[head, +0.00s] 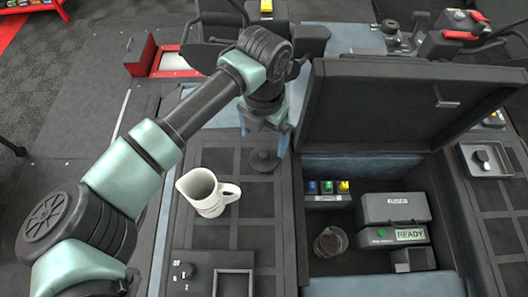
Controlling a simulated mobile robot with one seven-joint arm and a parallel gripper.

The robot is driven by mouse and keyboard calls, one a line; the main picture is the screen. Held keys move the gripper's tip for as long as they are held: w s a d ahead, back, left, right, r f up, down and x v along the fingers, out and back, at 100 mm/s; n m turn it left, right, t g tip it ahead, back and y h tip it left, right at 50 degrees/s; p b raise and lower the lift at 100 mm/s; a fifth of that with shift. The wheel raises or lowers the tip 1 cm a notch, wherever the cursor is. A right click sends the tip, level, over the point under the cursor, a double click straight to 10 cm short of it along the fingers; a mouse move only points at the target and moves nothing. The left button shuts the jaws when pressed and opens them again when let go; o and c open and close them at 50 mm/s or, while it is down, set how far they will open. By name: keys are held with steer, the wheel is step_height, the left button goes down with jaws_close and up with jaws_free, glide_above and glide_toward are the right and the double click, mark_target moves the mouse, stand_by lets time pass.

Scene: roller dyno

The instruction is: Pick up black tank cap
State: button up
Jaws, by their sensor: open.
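A round black cap (264,161), which looks like the tank cap, lies on the dark panelled surface left of the open compartment. It has a wide flat rim and a raised middle. My gripper (264,138) points down above it, with its two bluish fingers spread apart and nothing seen between them. The far side of the cap is close under the gripper. I cannot tell the exact height gap between the fingertips and the cap.
A white mug (204,192) stands left of the cap. The raised dark lid (390,105) rises close to the gripper's right. The compartment holds a fuse box (394,208), a dark reddish round object (330,242) and small coloured items. A grey tray (487,158) sits far right.

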mark_target(263, 154)
steer(key=shift+f, duration=0.4)
steer(key=f, duration=0.1)
steer(key=f+p, duration=0.1)
steer(key=f, duration=0.1)
steer(key=f+p, duration=0.1)
steer(key=shift+s+f, duration=0.25)
steer(key=shift+s, duration=0.1)
steer(key=shift+f, duration=0.35)
steer(key=c, duration=1.1)
